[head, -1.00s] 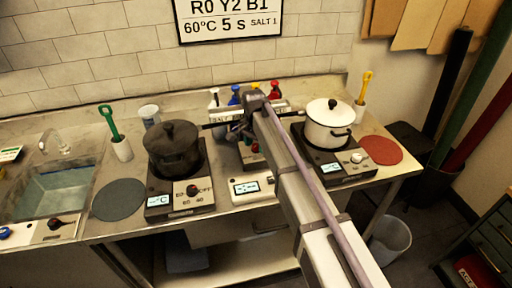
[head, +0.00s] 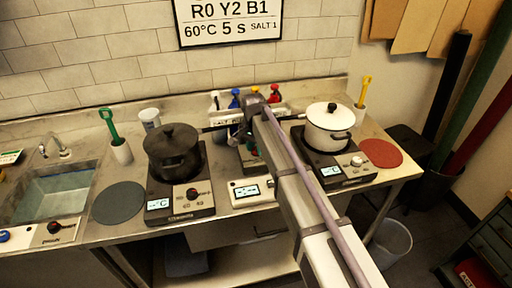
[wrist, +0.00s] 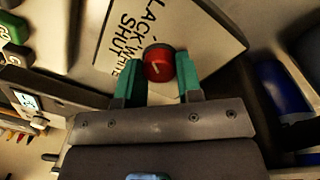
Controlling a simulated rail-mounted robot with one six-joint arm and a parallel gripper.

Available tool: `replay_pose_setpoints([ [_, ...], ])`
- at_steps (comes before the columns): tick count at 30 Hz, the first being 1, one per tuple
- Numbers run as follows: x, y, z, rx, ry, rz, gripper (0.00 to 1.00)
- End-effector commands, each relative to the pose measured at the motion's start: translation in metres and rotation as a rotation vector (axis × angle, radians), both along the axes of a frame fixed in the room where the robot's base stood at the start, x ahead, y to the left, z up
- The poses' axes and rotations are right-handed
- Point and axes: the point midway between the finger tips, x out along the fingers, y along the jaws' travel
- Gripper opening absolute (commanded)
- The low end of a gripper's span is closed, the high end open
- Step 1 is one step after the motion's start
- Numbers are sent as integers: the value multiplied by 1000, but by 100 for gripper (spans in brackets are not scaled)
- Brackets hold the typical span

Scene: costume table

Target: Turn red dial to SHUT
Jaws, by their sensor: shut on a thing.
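The red dial (wrist: 159,64) is a round red knob with a pale pointer line on its face. It sits on a white panel (wrist: 205,32) with black lettering, of which "SHUT" and parts of other words are readable. My gripper (wrist: 159,80) has its two green fingers on either side of the dial and is shut on it, as the wrist view shows. The pointer line lies at a slant; the exact setting cannot be told. In the head view my arm hides the dial and most of its panel.
A black pot (head: 173,151) stands on the left hot plate and a white pot (head: 329,127) on the right one. A small timer box (head: 251,190) sits between them. Colored bottles (head: 235,98) stand behind my gripper. A blue bottle (wrist: 275,88) is close by on the right.

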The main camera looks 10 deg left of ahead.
Motion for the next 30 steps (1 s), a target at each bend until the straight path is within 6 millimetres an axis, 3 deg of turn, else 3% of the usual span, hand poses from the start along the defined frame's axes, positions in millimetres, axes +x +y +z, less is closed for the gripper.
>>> replay_pose_setpoints([
  [18, -1, 0, 0, -1, 0, 485, 9],
  [30, -1, 0, 0, -1, 1, 649, 9],
])
